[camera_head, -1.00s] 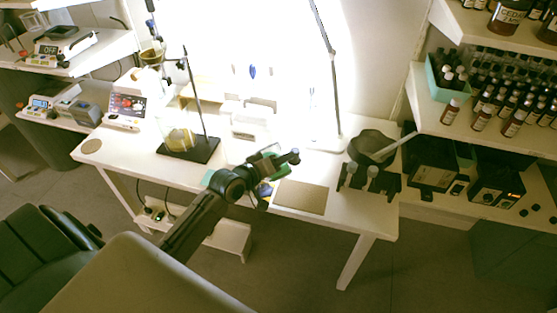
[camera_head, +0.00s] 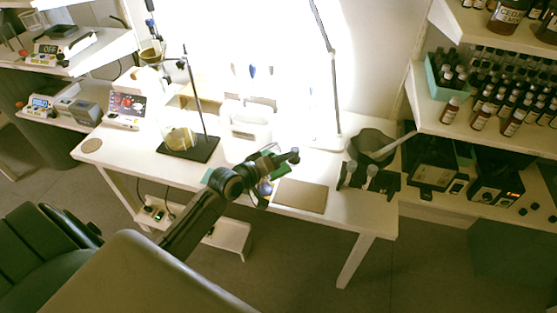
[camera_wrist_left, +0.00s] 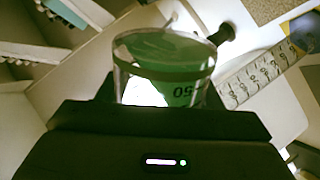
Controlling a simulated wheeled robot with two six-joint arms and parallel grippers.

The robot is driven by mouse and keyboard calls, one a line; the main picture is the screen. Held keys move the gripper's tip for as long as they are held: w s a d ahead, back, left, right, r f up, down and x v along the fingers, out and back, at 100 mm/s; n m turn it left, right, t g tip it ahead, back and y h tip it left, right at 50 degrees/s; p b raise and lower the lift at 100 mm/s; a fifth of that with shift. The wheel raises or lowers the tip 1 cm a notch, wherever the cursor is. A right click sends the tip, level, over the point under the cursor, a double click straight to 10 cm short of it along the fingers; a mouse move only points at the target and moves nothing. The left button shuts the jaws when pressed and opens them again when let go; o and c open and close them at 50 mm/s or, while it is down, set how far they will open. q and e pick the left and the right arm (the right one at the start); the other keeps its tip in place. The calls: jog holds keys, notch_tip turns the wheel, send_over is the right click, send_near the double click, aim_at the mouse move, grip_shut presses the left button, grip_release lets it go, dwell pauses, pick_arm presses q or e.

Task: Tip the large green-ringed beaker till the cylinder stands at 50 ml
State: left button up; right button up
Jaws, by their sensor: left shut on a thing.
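My left gripper (camera_head: 272,168) is over the front middle of the white table in the head view, shut on a clear glass beaker. In the left wrist view the beaker (camera_wrist_left: 165,55) shows a green tint and an upside-down numeral; it seems to be the large green-ringed one. How far it is tipped I cannot tell. To its right, a strip with dark graduations and numerals (camera_wrist_left: 255,77) looks like the cylinder's scale, with a dark blue part (camera_wrist_left: 304,32) at its far end. The liquid level cannot be read. My right gripper is not in view.
A tan mat (camera_head: 302,196) lies right of the gripper. A dark stand (camera_head: 190,149) with a flask is behind left. A grey mortar (camera_head: 371,145) and dark rack (camera_head: 384,184) stand on the right. A lamp pole (camera_head: 333,85) rises at the back.

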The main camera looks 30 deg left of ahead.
pick_arm(q)
jog(key=shift+f, duration=0.1)
jog(key=shift+r+n+p, duration=0.4)
jog(key=shift+r+p, duration=0.05)
jog(key=shift+p, duration=1.25)
dwell(3.5)
jog(key=shift+f+p, duration=0.1)
jog(key=shift+p, duration=0.3)
dwell(2.4)
